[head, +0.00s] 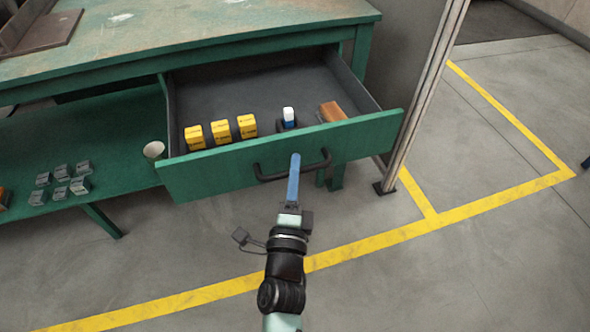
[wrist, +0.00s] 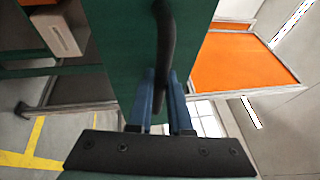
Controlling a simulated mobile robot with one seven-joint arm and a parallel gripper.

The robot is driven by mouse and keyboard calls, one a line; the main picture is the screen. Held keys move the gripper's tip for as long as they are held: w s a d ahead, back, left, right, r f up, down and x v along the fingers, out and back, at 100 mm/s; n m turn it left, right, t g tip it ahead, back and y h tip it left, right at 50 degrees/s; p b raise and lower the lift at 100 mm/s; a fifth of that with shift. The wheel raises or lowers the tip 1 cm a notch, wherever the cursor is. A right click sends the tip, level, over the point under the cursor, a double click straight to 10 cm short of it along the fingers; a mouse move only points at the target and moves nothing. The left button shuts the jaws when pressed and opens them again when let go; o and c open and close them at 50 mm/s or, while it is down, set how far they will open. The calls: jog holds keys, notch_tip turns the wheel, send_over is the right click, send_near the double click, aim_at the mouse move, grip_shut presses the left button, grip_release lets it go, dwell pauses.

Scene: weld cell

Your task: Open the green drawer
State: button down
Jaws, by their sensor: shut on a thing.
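The green drawer (head: 210,176) is pulled well out of the green workbench (head: 240,30), and its grey inside shows in the head view. A black bar handle (head: 268,177) runs across its front. My gripper (head: 294,162) is at the right part of the handle, with its blue fingers against it. In the wrist view the blue fingers of my gripper (wrist: 163,85) are closed around the black handle (wrist: 165,40), beside the green drawer front (wrist: 120,45).
In the drawer lie several yellow boxes (head: 220,131), a white-and-blue bottle (head: 289,117) and an orange-brown block (head: 333,111). A cup (head: 154,150) and several small grey boxes (head: 62,181) stand on the lower shelf. A metal post (head: 425,95) rises right of the drawer. Floor in front is clear.

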jog(key=shift+w+a, duration=0.1)
jog(key=c, duration=1.1)
grip_release()
jog(key=p+v, duration=0.1)
jog(key=v, duration=1.2)
